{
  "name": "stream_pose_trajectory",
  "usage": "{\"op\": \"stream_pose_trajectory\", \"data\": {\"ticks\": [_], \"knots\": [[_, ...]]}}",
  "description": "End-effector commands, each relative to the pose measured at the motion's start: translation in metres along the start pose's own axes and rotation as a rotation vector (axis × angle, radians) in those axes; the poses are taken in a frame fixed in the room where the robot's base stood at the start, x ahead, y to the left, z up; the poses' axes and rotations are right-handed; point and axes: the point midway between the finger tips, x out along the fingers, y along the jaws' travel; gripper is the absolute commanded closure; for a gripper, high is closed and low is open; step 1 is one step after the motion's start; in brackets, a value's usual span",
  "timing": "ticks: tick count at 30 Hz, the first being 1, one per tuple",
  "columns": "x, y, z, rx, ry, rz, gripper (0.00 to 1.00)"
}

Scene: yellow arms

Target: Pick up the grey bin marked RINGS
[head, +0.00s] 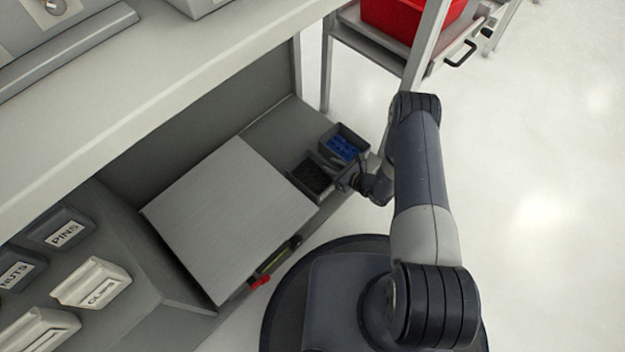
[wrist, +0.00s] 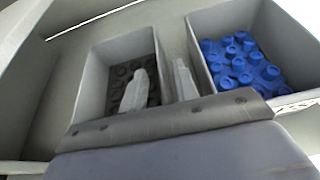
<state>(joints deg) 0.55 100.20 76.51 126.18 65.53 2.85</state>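Two small grey open-topped bins stand side by side on the low shelf. One bin (head: 297,190) holds dark ring-like pieces; it is also in the middle of the wrist view (wrist: 93,85). The other bin (head: 325,150) holds blue knobbed pieces and is at the right of the wrist view (wrist: 196,52). No RINGS label shows on either. My gripper (head: 349,180) is at the front of the bins. In the wrist view, my gripper (wrist: 160,82) has its fingers apart, one over the dark-filled bin and one beyond its right wall, with that wall between them.
A large grey box-like block (head: 225,215) stands left of the bins. The worktop (head: 150,75) overhangs behind. Bins marked PINS (head: 62,230) and CLIPS (head: 95,283) sit at lower left. A cart with a red bin (head: 410,18) stands beyond; floor at right is clear.

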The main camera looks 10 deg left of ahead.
Motion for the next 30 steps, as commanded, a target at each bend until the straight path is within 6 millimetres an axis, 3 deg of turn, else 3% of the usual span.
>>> {"op": "stream_pose_trajectory", "data": {"ticks": [4,12,23,30], "knots": [[0.018,0.0,-0.002,0.0,0.0,0.0,0.71],[0.02,0.0,0.0,0.001,0.0,-0.001,0.71],[0.02,0.0,0.0,0.001,0.0,-0.001,1.0],[0.02,0.0,0.0,0.001,0.0,-0.001,1.0]]}}
